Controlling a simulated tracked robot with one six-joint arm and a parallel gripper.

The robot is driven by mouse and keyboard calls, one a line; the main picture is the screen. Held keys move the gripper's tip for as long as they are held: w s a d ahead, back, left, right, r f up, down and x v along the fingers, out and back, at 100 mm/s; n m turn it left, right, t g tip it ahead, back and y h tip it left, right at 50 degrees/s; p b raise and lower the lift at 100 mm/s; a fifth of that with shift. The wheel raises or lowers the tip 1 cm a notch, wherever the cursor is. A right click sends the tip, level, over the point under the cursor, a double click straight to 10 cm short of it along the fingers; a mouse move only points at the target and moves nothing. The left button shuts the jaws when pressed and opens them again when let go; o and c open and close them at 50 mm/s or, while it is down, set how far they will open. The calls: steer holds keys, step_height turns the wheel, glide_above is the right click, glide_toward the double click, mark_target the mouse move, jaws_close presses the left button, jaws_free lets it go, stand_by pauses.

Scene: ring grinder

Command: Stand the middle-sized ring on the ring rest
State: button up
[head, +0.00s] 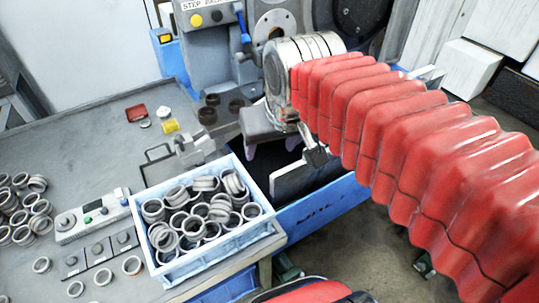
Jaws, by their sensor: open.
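My gripper (312,145) hangs below the silver end of my red-sleeved arm, over the right edge of the bench. It looks open and empty; part of it is hidden by the arm. Three loose rings lie in a row at the bench's front: a left ring (76,281), a middle ring (97,279) and a right ring (124,268). Another ring (41,258) lies further left. I cannot tell which ring is the middle-sized one. I cannot make out the ring rest for certain. The gripper is well apart from these rings.
A pale blue crate (205,262) full of rings stands at the bench's front right. Loose rings (20,208) crowd the left. A control box (90,216) and small square blocks (98,249) lie between. The grinder (215,60) stands behind. The bench's middle left is clear.

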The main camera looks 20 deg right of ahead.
steer(key=s+f, duration=0.4)
steer(key=s, duration=0.2)
steer(key=shift+s+f, duration=0.25)
steer(key=shift+f, duration=0.1)
steer(key=shift+c, duration=0.2)
